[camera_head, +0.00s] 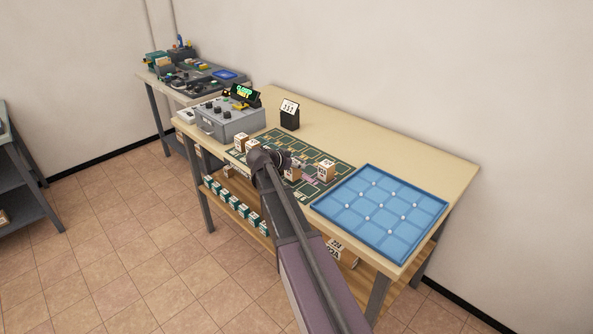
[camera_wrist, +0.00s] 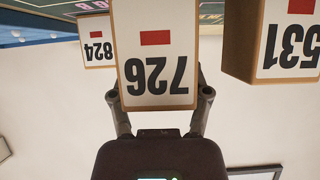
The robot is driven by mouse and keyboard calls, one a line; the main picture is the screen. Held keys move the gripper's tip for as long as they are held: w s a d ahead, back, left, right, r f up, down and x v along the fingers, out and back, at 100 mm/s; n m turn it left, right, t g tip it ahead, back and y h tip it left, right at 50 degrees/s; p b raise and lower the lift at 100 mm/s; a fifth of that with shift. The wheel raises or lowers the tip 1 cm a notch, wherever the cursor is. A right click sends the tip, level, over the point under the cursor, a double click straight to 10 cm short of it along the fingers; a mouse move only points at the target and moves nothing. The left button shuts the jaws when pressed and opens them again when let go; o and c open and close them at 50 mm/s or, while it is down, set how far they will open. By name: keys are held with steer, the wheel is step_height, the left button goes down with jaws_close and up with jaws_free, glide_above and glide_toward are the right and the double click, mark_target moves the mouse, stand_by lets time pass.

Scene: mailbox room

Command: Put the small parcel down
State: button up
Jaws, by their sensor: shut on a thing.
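The small parcel (camera_wrist: 155,68) is a box with a white face, a red mark and the number 726, upside down in the wrist view. My gripper (camera_wrist: 160,95) is shut on it, one finger on each side. In the head view the held parcel (camera_head: 292,174) shows at the end of my arm, over the dark green mat (camera_head: 318,157) with marked cells. Its far end is cut off in the wrist view, so I cannot tell whether it touches the mat.
Parcel 824 (camera_wrist: 97,46) and parcel 531 (camera_wrist: 286,45) stand on either side of the held one. A blue gridded tray (camera_head: 345,210) lies right of the mat.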

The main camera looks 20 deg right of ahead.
steer(key=shift+f+b, duration=0.35)
steer(key=shift+f, duration=0.3)
steer(key=shift+f, duration=0.1)
steer(key=o, duration=1.2)
steer(key=shift+r, duration=0.2)
steer(key=shift+s+a+r+p, duration=0.25)
steer(key=shift+a+r+p, duration=0.15)
steer(key=shift+a+p, duration=0.1)
steer(key=p+v, duration=0.5)
steer(key=v, duration=0.5)
steer(key=shift+a+r, duration=0.1)
steer(key=shift+a, duration=0.25)
steer(key=shift+s, duration=0.1)
